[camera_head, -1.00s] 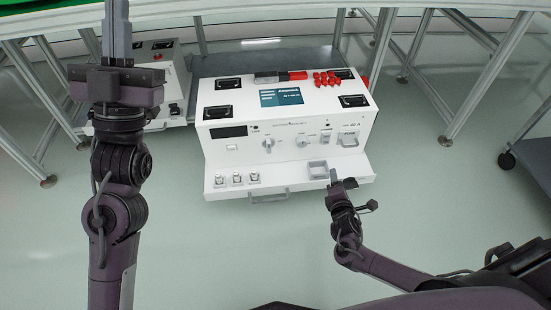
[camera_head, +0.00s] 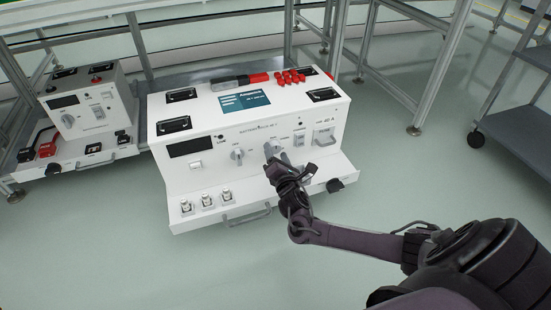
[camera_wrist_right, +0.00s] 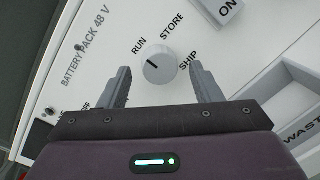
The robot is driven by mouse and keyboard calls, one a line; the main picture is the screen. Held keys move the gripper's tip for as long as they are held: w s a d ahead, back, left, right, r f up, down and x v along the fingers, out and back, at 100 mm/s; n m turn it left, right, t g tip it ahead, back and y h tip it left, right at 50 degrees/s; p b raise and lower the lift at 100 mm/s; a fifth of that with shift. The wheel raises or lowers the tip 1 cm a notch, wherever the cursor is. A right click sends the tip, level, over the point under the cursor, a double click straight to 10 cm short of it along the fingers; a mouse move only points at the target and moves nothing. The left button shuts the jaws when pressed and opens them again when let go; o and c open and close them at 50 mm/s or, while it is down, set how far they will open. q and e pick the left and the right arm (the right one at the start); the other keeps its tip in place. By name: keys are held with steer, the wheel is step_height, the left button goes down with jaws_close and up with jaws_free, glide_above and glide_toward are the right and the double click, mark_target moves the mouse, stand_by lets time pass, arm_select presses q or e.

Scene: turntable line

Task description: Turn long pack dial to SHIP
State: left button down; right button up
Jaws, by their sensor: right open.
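The long white battery pack (camera_head: 210,140) stands in the middle of the head view. Its round white mode dial (camera_wrist_right: 159,66) shows in the right wrist view, with RUN, STORE and SHIP printed around it. The dark pointer mark on the dial is toward RUN. My right gripper (camera_wrist_right: 159,68) is open, one finger on each side of the dial in the picture; I cannot tell if they touch it. In the head view the right gripper (camera_head: 272,152) is at the pack's front panel and hides most of this dial. My left gripper is out of view.
Another dial (camera_head: 237,154) is left of my gripper on the same panel. A front ledge with a handle (camera_head: 247,216) juts out below. A smaller white unit (camera_head: 88,112) stands at left. A grey cart (camera_head: 515,90) is at right.

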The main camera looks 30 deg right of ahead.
steer(key=shift+w+d, duration=0.15)
steer(key=shift+w, duration=0.25)
steer(key=c, duration=1)
